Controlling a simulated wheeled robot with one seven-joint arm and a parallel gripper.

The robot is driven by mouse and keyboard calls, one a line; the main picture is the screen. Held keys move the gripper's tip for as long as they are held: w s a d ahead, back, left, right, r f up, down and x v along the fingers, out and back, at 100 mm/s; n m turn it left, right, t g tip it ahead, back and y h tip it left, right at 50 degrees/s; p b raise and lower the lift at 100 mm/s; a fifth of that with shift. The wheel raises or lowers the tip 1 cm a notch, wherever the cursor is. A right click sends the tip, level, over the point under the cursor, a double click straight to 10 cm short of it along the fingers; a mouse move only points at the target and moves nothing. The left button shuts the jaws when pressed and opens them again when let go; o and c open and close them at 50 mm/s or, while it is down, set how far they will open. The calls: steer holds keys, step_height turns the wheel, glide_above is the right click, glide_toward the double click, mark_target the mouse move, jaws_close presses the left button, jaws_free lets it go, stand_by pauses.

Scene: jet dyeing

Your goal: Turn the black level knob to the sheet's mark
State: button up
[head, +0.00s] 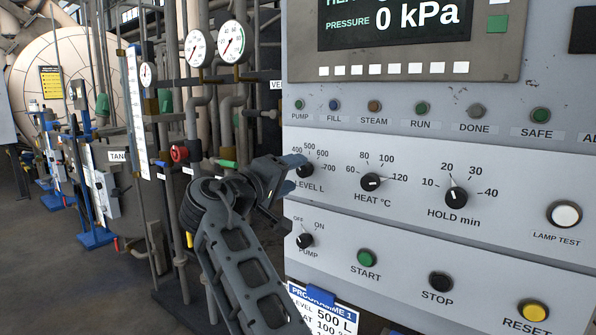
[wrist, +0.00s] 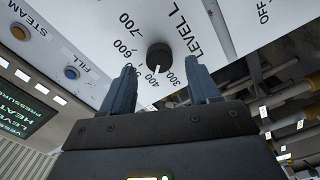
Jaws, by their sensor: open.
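The black level knob (wrist: 159,57) stands on the panel between my two fingers in the wrist view. Its white pointer appears to point close to 400; the 500 label is partly hidden by a finger. In the head view the knob (head: 306,170) shows just beyond my fingertips. My gripper (head: 296,173) is open, with one finger to each side of the knob in the wrist view (wrist: 162,72). I cannot tell whether the fingers touch it. The programme sheet (head: 324,314) below the panel reads level 500 L; its lower part is cut off.
The heat knob (head: 371,182) and hold knob (head: 456,196) are to the right. The pump switch (head: 305,241), start button (head: 366,258) and stop button (head: 440,281) are below. Pipes and gauges (head: 231,42) stand left of the panel.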

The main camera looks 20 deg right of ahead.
mark_target(300, 172)
steer(key=shift+x, duration=1.55)
steer(key=shift+f, duration=0.1)
steer(key=c, duration=1)
